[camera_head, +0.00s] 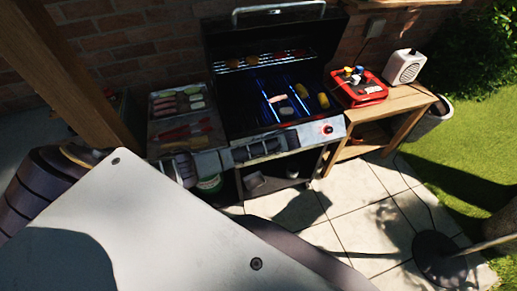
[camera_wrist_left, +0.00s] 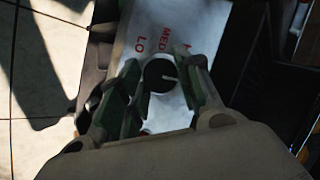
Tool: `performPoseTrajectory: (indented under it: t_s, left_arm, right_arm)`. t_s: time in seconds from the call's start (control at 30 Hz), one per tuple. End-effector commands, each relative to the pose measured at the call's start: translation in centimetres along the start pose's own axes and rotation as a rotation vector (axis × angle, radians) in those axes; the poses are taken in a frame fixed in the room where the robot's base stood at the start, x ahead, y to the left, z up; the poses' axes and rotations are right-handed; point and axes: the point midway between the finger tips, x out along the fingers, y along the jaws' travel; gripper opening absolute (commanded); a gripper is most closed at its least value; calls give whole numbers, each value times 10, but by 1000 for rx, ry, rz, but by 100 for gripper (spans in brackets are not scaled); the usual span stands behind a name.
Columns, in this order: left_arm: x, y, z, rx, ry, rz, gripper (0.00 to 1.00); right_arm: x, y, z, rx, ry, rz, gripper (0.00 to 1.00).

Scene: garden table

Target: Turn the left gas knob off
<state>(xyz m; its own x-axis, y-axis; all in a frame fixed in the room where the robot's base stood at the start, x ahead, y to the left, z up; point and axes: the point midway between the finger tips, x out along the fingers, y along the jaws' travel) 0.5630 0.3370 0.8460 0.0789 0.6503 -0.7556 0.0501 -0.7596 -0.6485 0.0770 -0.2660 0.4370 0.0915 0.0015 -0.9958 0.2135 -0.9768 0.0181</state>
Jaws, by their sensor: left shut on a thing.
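The left gas knob (camera_wrist_left: 158,76) is dark and round with a white pointer mark, in the left wrist view. It sits on the pale control panel (camera_wrist_left: 195,18), beside red lettering reading LO and MED. Its pointer line lies nearly sideways, toward the right. My left gripper (camera_wrist_left: 161,92) has a green-edged finger on each side of the knob and is shut on it. In the head view I cannot clearly make out the left knob. The open grill (camera_head: 270,68) shows blue flames inside. My right gripper is in neither view.
A side shelf (camera_head: 153,128) with trays of food adjoins the grill's left. A wooden side table (camera_head: 408,98) holds a red tray (camera_head: 345,98) and a white speaker (camera_head: 404,67). Paving (camera_head: 345,210) lies open in front.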

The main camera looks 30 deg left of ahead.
Motion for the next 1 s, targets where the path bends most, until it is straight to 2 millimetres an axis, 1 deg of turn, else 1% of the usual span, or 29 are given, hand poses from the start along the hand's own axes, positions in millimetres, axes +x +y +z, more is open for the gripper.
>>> performPoseTrajectory:
  t_s: [0.07,0.1,0.23,0.67,0.87,1.0]
  left_arm:
    - [0,0,0,-1,1,0,10]
    - [0,0,0,-1,1,0,38]
    - [0,0,0,-1,1,0,55]
    - [-2,0,0,-2,1,1,56]
    - [-15,0,-1,-2,2,2,56]
    - [-32,0,-1,-3,2,2,56]
  right_arm:
    - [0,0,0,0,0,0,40]
    - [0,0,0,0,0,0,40]
    - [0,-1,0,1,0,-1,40]
    - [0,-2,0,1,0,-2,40]
    - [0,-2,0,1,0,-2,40]
    - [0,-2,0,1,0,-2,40]
